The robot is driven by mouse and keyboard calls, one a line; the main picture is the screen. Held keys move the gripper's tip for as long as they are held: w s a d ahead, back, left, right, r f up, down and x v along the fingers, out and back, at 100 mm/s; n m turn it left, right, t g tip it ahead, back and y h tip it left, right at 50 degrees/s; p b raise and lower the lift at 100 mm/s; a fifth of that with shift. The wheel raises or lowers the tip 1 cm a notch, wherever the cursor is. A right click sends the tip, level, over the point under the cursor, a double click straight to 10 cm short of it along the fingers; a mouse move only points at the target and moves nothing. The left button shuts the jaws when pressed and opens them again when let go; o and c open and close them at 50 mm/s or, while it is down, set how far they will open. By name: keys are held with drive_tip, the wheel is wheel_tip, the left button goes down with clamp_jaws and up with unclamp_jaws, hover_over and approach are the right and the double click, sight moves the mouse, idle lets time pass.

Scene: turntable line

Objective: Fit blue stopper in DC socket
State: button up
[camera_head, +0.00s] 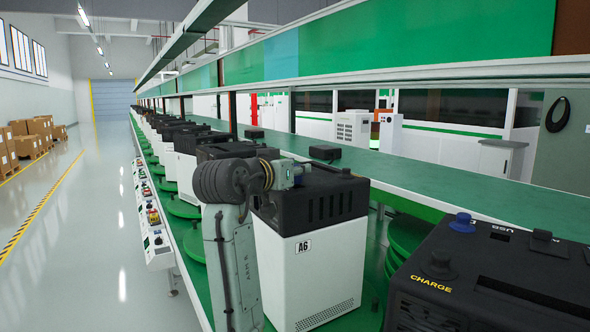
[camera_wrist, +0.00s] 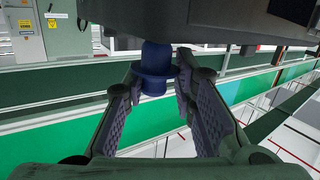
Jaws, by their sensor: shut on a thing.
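A dark blue stopper (camera_wrist: 156,60) with a wide collar sits between the two fingers of my gripper (camera_wrist: 155,82) in the wrist view, and the gripper is shut on it. The stopper's far end meets the underside edge of a dark body (camera_wrist: 220,18) at the top of that view; whether it is seated in anything cannot be told. In the head view my gripper (camera_head: 288,175) is at the black top of the white unit marked A6 (camera_head: 315,275). The stopper is too small to make out there. The DC socket is not visible.
A black unit (camera_head: 490,280) at the near right carries another blue stopper (camera_head: 462,222), a black cap and CHARGE and USB labels. Several similar units stand in a row behind A6 along the green line. A green shelf (camera_head: 430,185) runs behind. The aisle (camera_head: 100,230) at left is clear.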

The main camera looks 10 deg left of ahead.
drive_tip(key=shift+f+b, duration=0.5)
drive_tip(key=shift+f, duration=0.35)
drive_tip(key=shift+r, duration=0.1)
idle(0.6)
drive_tip(key=o, duration=1)
